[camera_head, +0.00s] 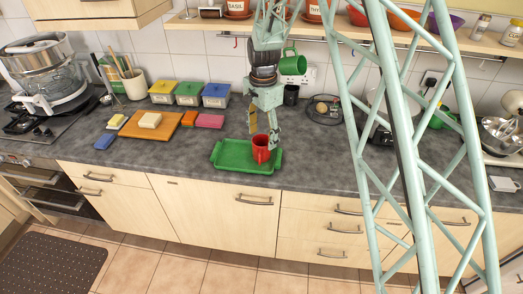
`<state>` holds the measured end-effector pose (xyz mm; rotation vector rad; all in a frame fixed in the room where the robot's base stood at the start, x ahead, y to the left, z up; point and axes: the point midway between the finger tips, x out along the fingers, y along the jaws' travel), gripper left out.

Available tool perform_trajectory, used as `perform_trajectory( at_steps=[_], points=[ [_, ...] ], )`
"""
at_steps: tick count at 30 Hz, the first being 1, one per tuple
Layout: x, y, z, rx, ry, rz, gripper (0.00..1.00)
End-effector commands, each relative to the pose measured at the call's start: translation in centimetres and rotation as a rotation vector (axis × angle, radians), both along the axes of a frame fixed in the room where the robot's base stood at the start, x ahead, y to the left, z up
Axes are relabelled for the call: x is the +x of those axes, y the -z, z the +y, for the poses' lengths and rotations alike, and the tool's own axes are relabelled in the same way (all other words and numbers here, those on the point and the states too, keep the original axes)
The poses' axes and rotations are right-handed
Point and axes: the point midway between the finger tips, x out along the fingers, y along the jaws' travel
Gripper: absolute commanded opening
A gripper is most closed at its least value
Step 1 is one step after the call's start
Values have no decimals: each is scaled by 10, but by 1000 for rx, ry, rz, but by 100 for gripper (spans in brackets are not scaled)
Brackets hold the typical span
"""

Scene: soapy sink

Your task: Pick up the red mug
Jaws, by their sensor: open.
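The red mug (260,153) stands on the green tray (230,162) on the grey countertop. My gripper (262,140) points down right above the mug, and its open fingers reach to either side of the mug's top. The right finger overlaps the mug's right edge in this view. I cannot tell whether either finger touches the mug. The mug's handle cannot be made out.
Left of the tray lie pink (209,121) and orange sponges and a wooden board (155,131). My lattice column crosses the view on the right. The counter in front of the tray is narrow.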

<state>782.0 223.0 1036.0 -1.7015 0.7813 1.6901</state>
Motion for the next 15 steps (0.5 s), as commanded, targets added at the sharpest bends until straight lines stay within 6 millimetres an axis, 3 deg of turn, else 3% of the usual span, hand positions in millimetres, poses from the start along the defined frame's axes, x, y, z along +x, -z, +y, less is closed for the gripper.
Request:
perform_trajectory(
  at_steps=[6, 15],
  points=[
    [0, 20, 0, 0, 0, 0, 60],
    [1, 26, 1, 1, 0, -1, 60]
  ],
)
